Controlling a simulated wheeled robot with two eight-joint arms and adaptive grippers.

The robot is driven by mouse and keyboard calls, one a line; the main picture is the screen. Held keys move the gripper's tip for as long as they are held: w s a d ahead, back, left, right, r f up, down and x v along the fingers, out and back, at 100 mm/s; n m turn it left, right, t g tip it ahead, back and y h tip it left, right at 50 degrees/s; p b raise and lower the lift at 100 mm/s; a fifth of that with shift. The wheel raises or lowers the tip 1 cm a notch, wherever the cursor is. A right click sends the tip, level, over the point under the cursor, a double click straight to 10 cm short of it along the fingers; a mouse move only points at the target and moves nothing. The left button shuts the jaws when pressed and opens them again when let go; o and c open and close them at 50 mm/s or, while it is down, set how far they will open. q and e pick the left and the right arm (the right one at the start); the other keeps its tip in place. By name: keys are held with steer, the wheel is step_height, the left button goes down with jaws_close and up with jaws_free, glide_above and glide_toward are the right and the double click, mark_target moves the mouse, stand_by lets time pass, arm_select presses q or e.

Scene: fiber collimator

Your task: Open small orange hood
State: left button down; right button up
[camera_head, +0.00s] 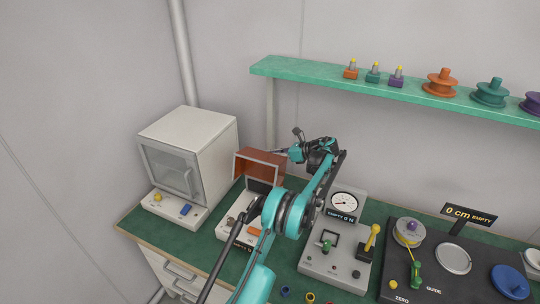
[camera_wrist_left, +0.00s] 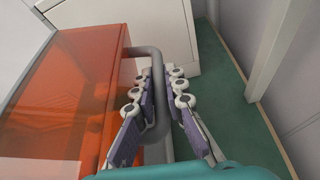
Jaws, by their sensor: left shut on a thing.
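The small orange hood (camera_head: 259,163) is a see-through orange box above a small white device (camera_head: 233,226) on the bench. It stands tilted up, with its hollow side facing the front and a dark surface below it. In the left wrist view the hood (camera_wrist_left: 75,90) fills the left side, with a grey bar handle (camera_wrist_left: 157,100) at its edge. My left gripper (camera_head: 284,151) is at the hood's right side; in the wrist view its purple-padded fingers (camera_wrist_left: 160,88) are shut on the handle. My arm hides part of the device. My right gripper is not in view.
A white oven-like box (camera_head: 190,150) stands left of the hood. A gauge panel (camera_head: 335,255) with levers stands right of my arm, and a dark guide station (camera_head: 450,265) is further right. A green shelf (camera_head: 400,92) with spools runs along the wall above.

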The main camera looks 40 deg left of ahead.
arm_select(q)
steer(key=shift+w+d+f, duration=0.1)
steer(key=shift+w+f, duration=0.1)
steer(key=c, duration=1.9)
jaws_free()
steer(key=shift+o, duration=0.2)
steer(key=shift+w+f, duration=0.15)
steer(key=shift+f, duration=0.05)
steer(key=v, duration=1.2)
steer(key=shift+r, duration=0.3)
